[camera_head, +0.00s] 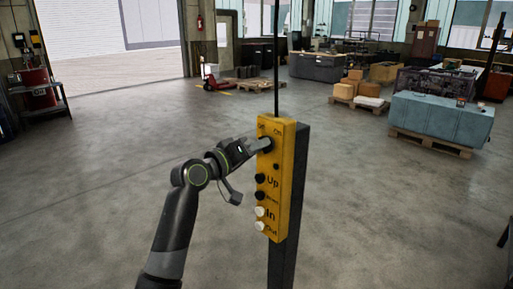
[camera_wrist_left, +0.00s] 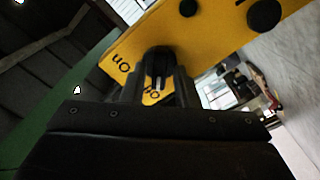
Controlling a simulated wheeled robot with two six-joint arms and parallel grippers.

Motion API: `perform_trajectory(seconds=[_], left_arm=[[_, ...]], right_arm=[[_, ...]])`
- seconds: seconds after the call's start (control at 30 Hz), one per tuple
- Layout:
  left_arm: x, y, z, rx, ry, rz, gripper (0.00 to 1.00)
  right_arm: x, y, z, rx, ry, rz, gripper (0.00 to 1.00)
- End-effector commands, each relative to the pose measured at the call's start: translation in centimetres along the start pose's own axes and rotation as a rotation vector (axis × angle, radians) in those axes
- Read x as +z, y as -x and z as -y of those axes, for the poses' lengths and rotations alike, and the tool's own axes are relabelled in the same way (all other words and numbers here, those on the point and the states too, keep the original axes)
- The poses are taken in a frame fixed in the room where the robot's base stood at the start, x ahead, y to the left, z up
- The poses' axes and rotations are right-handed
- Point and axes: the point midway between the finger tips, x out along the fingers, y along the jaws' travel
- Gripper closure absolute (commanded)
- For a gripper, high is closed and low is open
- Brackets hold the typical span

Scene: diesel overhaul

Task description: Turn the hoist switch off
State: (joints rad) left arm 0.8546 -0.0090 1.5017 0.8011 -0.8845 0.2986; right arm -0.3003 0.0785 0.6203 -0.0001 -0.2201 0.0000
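The hoist switch is a black rotary knob (camera_head: 266,144) near the top of a yellow control box (camera_head: 285,180). Small Off and On labels sit above it. My left gripper (camera_head: 257,145) reaches the knob from the left and covers part of it. In the left wrist view, the knob (camera_wrist_left: 158,62) lies between the two fingers of my left gripper (camera_wrist_left: 158,84). The Off and On labels show beside it, turned over. Whether the fingers press on the knob is unclear, and so is the knob's setting. My right gripper is not in view.
The box is on a dark post (camera_head: 289,262), with black and white buttons marked Up, Down, In and Out below the knob. A black rod (camera_head: 277,60) rises behind it. Bare floor surrounds the post.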

Motion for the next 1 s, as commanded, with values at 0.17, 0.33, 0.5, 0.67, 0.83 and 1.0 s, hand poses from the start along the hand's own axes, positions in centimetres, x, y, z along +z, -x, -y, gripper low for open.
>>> perform_trajectory(seconds=[0.17, 0.33, 0.5, 0.67, 0.83, 1.0], left_arm=[[0.0, 0.0, 0.0, 0.000, -0.001, -0.001, 0.64], [-0.1, 0.1, 0.0, 0.001, -0.001, -0.001, 0.64], [0.0, 1.1, 0.2, 0.000, -0.003, -0.004, 0.64], [0.1, 3.4, 0.3, -0.001, -0.006, -0.004, 0.64], [0.1, 6.7, 0.3, -0.002, -0.007, -0.004, 0.64], [0.1, 10.4, 0.4, -0.003, -0.009, -0.005, 0.64]], right_arm=[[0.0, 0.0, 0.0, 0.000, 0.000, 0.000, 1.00], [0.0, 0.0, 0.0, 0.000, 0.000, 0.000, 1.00], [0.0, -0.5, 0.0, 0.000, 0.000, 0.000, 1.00], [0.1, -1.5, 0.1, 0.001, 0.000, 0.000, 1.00], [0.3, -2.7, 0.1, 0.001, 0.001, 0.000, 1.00], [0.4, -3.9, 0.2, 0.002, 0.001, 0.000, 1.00]])
